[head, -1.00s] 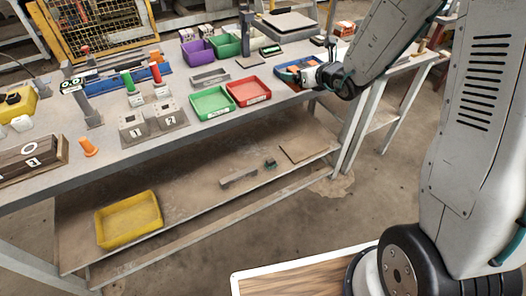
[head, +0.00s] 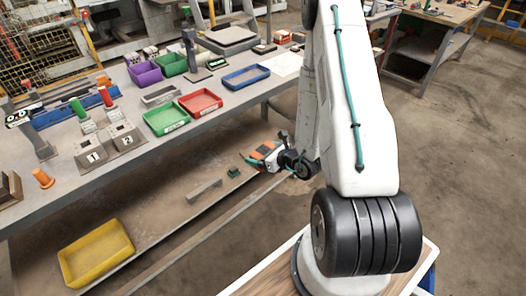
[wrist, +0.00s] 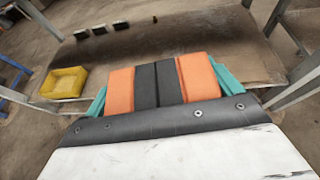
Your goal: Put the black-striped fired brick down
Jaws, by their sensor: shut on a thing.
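The black-striped fired brick (wrist: 203,75) is orange with dark bands across it. In the wrist view it sits between the teal fingers of my gripper (wrist: 160,88), which is shut on it. I cannot tell whether the brick touches the shelf. Its underside is hidden.
The bench top above holds a green tray (head: 165,118), a red tray (head: 200,104) and a blue tray (head: 246,76). Bench legs stand close by.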

